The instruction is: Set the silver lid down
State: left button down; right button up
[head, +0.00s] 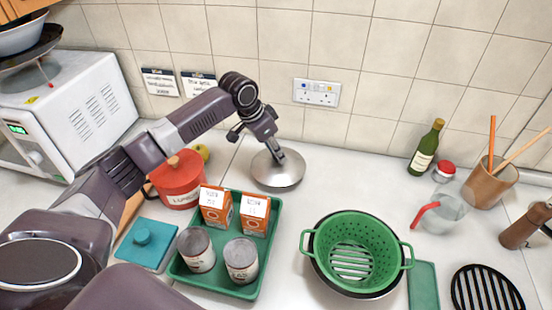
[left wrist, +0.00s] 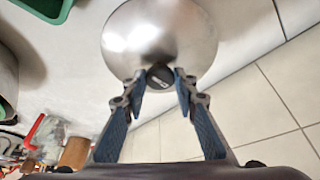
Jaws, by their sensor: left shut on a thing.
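The silver lid (head: 277,172) is a round shiny dome near the tiled wall, behind the green tray. My left gripper (head: 276,152) is above it, shut on the dark knob at its centre. In the left wrist view the lid (left wrist: 160,35) fills the upper middle, and the black knob sits between the fingertips of my left gripper (left wrist: 160,78). I cannot tell whether the lid's rim touches the counter or hangs just above it. My right gripper is not in view.
A green tray (head: 216,291) with cans and cartons stands in front of the lid. A red pot (head: 178,182) is to its left. A green colander (head: 355,250) is at the front right. The counter (head: 345,180) right of the lid is clear.

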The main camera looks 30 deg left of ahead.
aim_at(276, 162)
pick_arm(q)
notch_tip(276, 162, down, 4)
jog(key=shift+r+p, duration=0.2)
jog(key=shift+p, duration=0.2)
jog(key=shift+f, duration=0.15)
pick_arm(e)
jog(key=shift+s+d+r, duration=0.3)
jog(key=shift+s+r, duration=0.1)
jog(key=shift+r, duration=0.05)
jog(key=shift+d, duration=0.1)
pick_arm(q)
jog(key=c, duration=1.5)
grip_release()
jog(key=shift+c, duration=0.2)
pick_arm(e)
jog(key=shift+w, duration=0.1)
pick_arm(q)
jog(key=shift+s+a+r, duration=0.15)
jog(key=shift+r, duration=0.35)
jog(key=b+v, duration=0.2)
jog(key=v, duration=0.9)
jog(key=shift+b, duration=0.35)
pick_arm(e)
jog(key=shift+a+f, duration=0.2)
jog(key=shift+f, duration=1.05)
